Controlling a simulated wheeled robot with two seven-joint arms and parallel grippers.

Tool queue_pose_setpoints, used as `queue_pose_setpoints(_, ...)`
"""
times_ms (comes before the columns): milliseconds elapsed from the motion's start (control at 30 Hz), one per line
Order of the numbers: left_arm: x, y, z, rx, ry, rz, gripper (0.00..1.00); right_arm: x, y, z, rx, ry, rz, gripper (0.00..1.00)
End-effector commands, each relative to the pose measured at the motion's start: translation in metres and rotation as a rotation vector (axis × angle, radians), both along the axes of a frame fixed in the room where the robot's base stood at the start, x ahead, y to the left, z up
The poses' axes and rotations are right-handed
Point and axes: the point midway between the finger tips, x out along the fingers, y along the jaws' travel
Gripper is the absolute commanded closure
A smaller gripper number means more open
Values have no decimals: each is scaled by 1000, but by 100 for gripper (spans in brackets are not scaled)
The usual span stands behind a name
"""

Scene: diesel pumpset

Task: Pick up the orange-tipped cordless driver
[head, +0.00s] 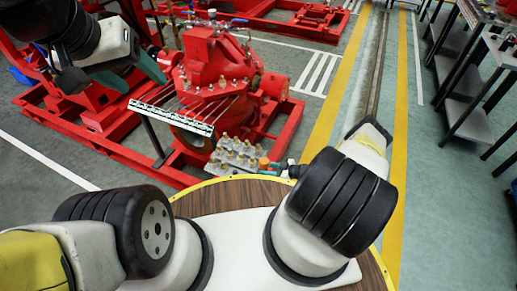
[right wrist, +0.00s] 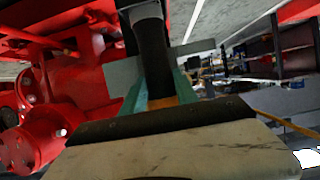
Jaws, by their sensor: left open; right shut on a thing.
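The cordless driver shows in the head view as a small orange tip (head: 264,163) beside the grey fittings plate. In the right wrist view its dark cylindrical body (right wrist: 154,55) stands between the teal fingers, with a bit of orange low between them. My right gripper (head: 287,168) is shut on it; the fingers also show in the right wrist view (right wrist: 162,95). Much of the driver is hidden by the gripper and wrist. My left gripper (head: 133,76) is open and empty at the upper left, above the red machinery.
A red pumpset (head: 215,65) on red frames fills the back left. A grey plate with several brass-coloured fittings (head: 236,154) and a black-and-white strip (head: 172,117) stand before it. Metal benches (head: 470,95) line the right. The floor between yellow lines is clear.

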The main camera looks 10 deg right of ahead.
Motion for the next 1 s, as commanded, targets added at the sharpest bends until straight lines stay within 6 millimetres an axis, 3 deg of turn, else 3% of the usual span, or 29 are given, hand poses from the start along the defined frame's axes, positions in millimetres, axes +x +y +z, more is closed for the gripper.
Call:
queue_pose_setpoints(767,0,0,0,0,0,0,40,1,0,1,1,-2,-1,100)
queue_pose_setpoints(1000,0,0,0,0,0,0,40,2,-1,10,2,-3,-1,100)
